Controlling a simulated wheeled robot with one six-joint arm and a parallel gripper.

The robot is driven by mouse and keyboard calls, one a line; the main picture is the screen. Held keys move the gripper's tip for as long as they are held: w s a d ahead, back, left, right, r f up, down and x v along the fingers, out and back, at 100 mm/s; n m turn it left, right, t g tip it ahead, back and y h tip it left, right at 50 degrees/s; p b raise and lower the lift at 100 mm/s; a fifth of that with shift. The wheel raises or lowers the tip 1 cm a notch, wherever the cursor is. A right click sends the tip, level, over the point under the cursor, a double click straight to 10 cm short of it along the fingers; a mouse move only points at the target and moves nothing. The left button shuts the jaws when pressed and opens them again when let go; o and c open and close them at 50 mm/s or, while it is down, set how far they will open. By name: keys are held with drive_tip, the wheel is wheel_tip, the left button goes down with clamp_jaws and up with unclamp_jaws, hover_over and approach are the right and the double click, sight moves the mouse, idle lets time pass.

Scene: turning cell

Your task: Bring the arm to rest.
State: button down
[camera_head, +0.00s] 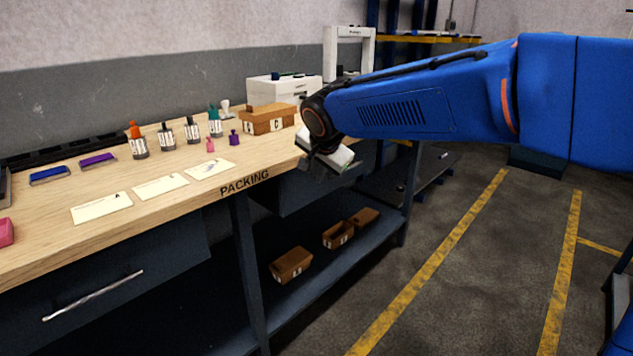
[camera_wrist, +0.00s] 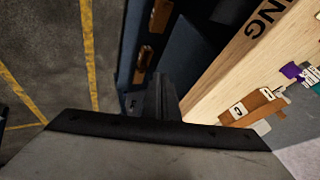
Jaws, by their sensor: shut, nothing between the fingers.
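My blue arm reaches in from the right in the head view. My gripper (camera_head: 323,172) hangs at the arm's end, just off the front edge of the packing bench (camera_head: 140,225), near the bench's far right corner. In the wrist view my gripper (camera_wrist: 160,80) points down past the bench edge, with its fingers together and nothing between them. The wrist and a pale part of the hand partly hide the bench corner in the head view.
A brown box marked C (camera_head: 268,119), several stamps and bottles (camera_head: 166,138), and paper cards (camera_head: 101,207) stand or lie on the bench. Small brown boxes (camera_head: 292,265) sit on the lower shelf. Floor with yellow lines (camera_head: 440,260) is clear to the right.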

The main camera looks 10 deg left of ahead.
drive_tip(key=s+d+n, duration=0.1)
drive_tip(key=s+d, duration=0.4)
drive_tip(key=d, duration=0.3)
drive_tip(key=s+d+n+g+h, duration=0.1)
drive_tip(key=s+d, duration=0.4)
drive_tip(key=d, duration=0.3)
drive_tip(key=s+d+n, duration=0.1)
drive_tip(key=s+d, duration=0.3)
drive_tip(key=d, duration=0.5)
drive_tip(key=s+d+f+n, duration=0.1)
drive_tip(key=s+d+f, duration=0.2)
drive_tip(key=s, duration=0.4)
drive_tip(key=s+d+f+n+g, duration=0.1)
drive_tip(key=s+d+f, duration=0.3)
drive_tip(key=s, duration=0.2)
drive_tip(key=s+d+f+n, duration=0.1)
drive_tip(key=s+d+f, duration=0.3)
drive_tip(key=s, duration=0.3)
drive_tip(key=shift+s+f+h, duration=0.3)
drive_tip(key=shift+s+f, duration=0.05)
